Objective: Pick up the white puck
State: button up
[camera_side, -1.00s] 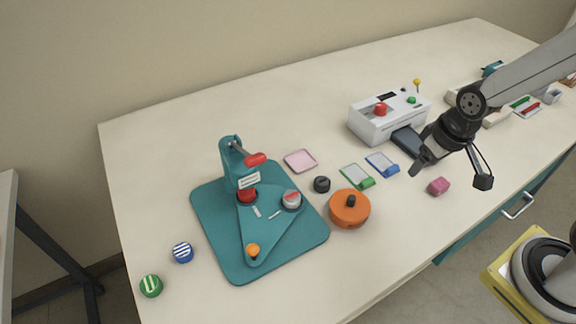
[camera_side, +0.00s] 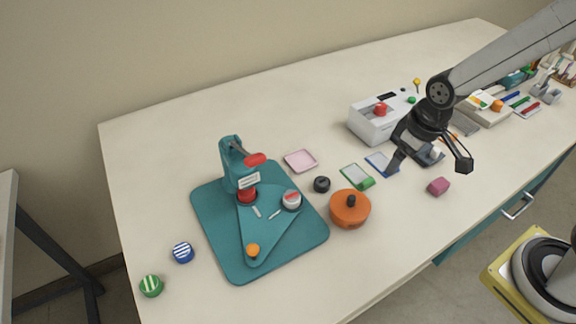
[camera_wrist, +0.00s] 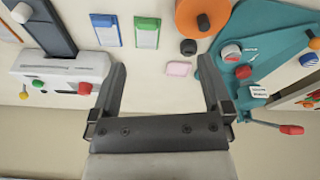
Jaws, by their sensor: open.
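A white puck with a red mark on top (camera_side: 291,199) sits on the teal press (camera_side: 205,215), on the right side of its triangular plate. In the wrist view the puck (camera_wrist: 231,53) is at the right, upright on the press (camera_wrist: 268,22). My gripper (camera_side: 428,162) is open and empty above the table, well to the right of the puck in the side view.
An orange round pot (camera_side: 349,209), a black knob (camera_side: 322,184) and a pink tray (camera_side: 301,160) lie near the press. Green (camera_side: 357,176) and blue (camera_side: 382,163) cards, a pink cube (camera_side: 438,186) and a white machine (camera_side: 370,127) are near my gripper.

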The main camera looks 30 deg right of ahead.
jog(key=w+a+f+n+g, duration=0.1)
jog(key=w+a+f+n, duration=0.2)
jog(key=w+a+n, duration=0.5)
jog(key=n+g, duration=0.1)
jog(key=n, duration=0.5)
send_over(291, 197)
jog(key=f, duration=0.3)
jog(key=shift+s+f, duration=0.15)
jog(key=shift+s, duration=0.1)
jog(key=shift+f+m, duration=0.3)
jog(key=shift+f, duration=1)
jog(key=shift+w+f, duration=0.15)
jog(key=shift+f, duration=1.15)
jog(key=shift+w+f, duration=0.1)
jog(key=shift+f, duration=1.2)
jog(key=shift+c, duration=0.2)
grip_shut()
jog(key=shift+r, duration=0.2)
